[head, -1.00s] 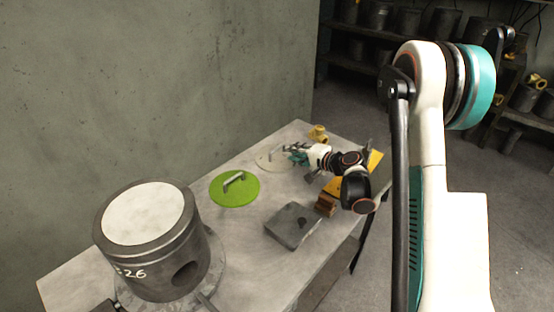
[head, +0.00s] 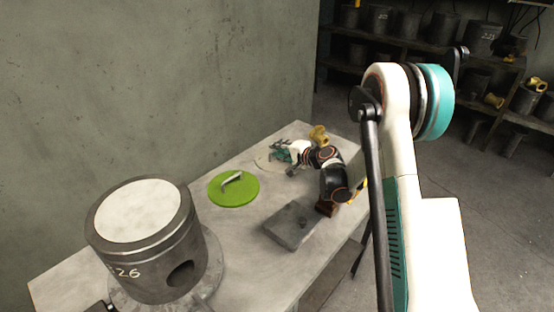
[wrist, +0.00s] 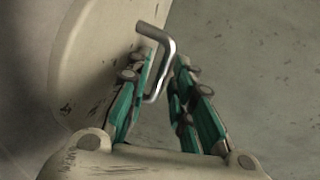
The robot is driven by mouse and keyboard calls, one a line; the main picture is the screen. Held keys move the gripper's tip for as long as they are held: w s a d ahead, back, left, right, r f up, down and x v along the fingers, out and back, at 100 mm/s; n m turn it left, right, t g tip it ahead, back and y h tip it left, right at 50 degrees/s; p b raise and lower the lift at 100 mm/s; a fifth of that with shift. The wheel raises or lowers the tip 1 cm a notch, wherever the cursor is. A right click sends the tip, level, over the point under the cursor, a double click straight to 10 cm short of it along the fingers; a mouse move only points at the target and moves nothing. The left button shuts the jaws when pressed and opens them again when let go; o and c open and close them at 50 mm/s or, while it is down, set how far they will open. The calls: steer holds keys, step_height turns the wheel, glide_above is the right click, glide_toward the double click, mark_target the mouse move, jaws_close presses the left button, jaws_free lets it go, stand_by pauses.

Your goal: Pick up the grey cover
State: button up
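The grey cover is a pale round disc (head: 263,162) lying flat on the far part of the table, partly hidden by my gripper (head: 280,152). In the wrist view the cover (wrist: 85,60) fills the upper left, and its bent metal handle (wrist: 162,42) rises from it. My gripper (wrist: 163,62) is open, with its green fingers apart. The handle shows between the two fingertips, closer to the left finger. I cannot tell whether a finger touches it.
A green cover (head: 222,192) with a handle lies nearer on the table (head: 250,230). A grey block (head: 290,227) and a yellow brass part (head: 319,134) are also there. The wall runs behind.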

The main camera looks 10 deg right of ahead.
jaws_close()
